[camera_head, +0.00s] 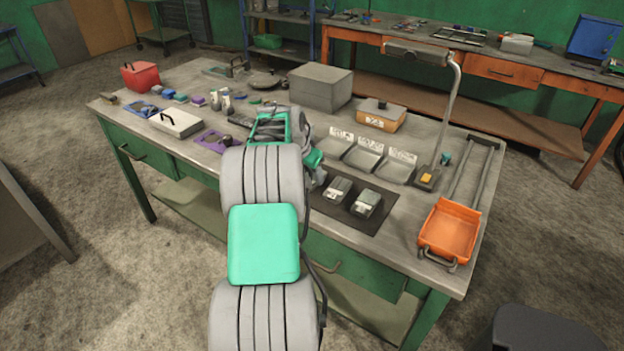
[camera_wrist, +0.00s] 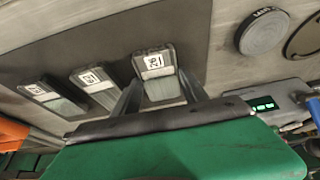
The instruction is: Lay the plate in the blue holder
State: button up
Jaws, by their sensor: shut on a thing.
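My gripper (camera_head: 270,127) is over the middle of the workbench, largely hidden behind my own arm in the head view. In the wrist view its two dark fingers (camera_wrist: 160,92) stand either side of a grey plate (camera_wrist: 155,68) with a white printed label, and it is shut on it. The head view does not show the plate clearly. The blue holder (camera_head: 141,107) appears to be the small blue tray at the bench's left end, apart from my gripper. Its inside is too small to make out.
A white case (camera_head: 175,123) and a purple tray (camera_head: 214,141) lie between the blue holder and my gripper. A red box (camera_head: 141,76) stands behind. A grey box (camera_head: 320,87), a lamp (camera_head: 446,100) and an orange tray (camera_head: 449,232) stand farther right.

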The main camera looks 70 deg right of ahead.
grip_shut()
jog(key=shift+d+r, duration=0.1)
jog(key=shift+r, duration=0.05)
dwell(0.4)
